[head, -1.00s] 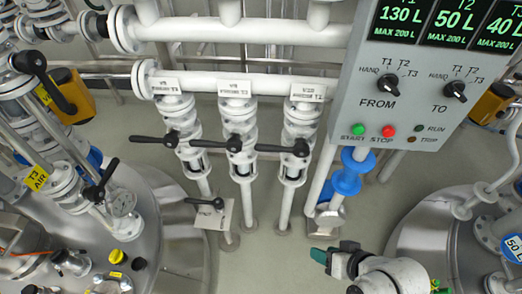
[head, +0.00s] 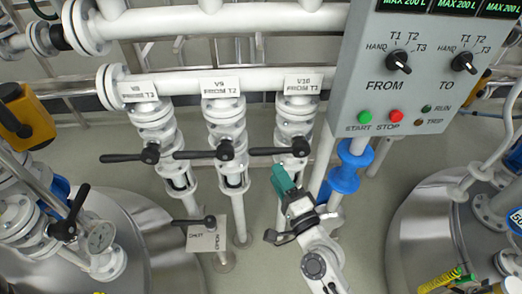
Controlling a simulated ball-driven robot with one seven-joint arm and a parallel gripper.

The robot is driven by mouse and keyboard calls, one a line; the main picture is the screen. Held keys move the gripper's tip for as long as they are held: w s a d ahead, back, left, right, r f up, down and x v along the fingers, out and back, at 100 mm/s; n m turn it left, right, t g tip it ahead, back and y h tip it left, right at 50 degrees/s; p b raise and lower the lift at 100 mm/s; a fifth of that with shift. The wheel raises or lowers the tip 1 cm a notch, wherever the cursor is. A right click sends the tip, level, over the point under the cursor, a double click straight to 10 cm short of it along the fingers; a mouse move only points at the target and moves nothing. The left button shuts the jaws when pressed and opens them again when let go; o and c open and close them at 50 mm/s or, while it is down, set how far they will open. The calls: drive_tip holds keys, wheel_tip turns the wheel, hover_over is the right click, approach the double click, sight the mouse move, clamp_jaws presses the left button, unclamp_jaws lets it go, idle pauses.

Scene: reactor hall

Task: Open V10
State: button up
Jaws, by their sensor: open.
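My gripper (head: 285,184) is open and empty, with teal fingertips. In the picture it is just below the V10 lever and overlaps the lower V10 pipe. I cannot tell its exact depth from the lever, but no contact shows.
V9 (head: 226,117) and V8 (head: 154,120) stand to the left, their levers also crosswise. A small plate with a black lever (head: 207,232) sits low left of my arm. The control panel (head: 420,90) hangs at right, beside a blue pipe fitting (head: 347,170). Tanks flank both sides.

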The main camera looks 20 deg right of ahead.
sight(263, 151)
drive_tip(key=p+x, duration=0.1)
drive_tip(key=x, duration=0.8)
clamp_jaws()
idle(0.4)
